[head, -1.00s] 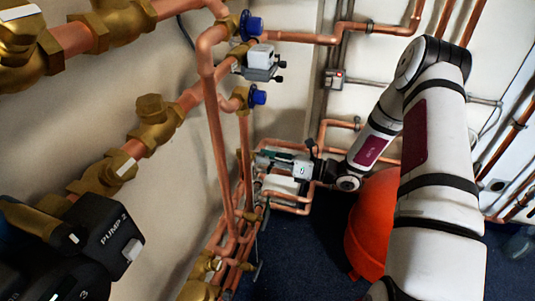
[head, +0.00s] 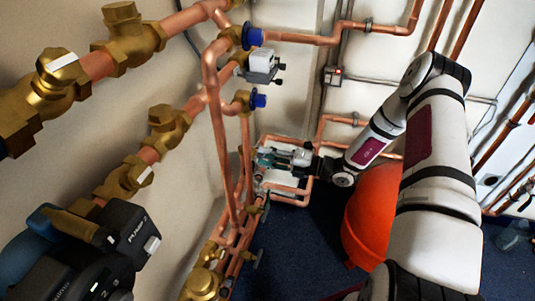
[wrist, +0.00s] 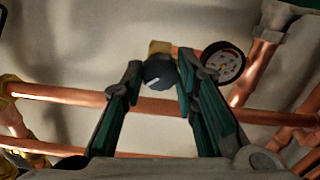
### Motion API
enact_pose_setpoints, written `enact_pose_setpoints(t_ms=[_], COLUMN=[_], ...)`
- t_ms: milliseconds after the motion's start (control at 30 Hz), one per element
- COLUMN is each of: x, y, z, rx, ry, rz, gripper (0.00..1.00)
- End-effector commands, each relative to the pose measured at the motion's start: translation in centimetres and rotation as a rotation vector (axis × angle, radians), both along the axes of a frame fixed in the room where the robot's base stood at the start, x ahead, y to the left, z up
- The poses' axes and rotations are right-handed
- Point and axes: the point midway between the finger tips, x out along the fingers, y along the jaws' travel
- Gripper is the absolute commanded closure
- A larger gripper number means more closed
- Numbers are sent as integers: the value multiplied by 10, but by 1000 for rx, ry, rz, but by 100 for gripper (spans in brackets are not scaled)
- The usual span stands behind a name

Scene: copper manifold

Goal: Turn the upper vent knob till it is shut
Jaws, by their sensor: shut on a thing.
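My gripper (wrist: 159,82) is closed around a small dark round knob (wrist: 159,71) in the wrist view, with one finger on each side. A brass fitting (wrist: 160,47) shows just behind the knob, above a horizontal copper pipe. In the head view my gripper (head: 262,158) is at the pipework low on the wall. The knob is too small and covered to make out there. I cannot tell from the knob's face how far it is turned, nor whether it is the upper one.
A round gauge (wrist: 222,63) sits close right of the fingers. Copper pipes (head: 220,140) rise left of the gripper. Blue caps (head: 252,36) and a black pump (head: 95,255) are on the left. An orange vessel (head: 370,220) stands below my arm.

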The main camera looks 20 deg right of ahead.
Motion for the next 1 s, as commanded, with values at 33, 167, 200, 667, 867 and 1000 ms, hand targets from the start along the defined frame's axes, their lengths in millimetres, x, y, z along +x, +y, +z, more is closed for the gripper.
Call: enact_pose_setpoints(t_ms=[33, 167, 200, 667, 867, 1000], x=[-1, -1, -1, -1, -1, -1], y=[-1, 0, 0, -1, -1, -1], z=[-1, -1, -1, -1, -1, -1], rx=[25, 97, 120, 348, 411, 437], ry=[40, 140, 171, 485, 572, 610], rz=[0, 0, 0, 0, 0, -1], gripper=[100, 100, 100, 100, 100, 100])
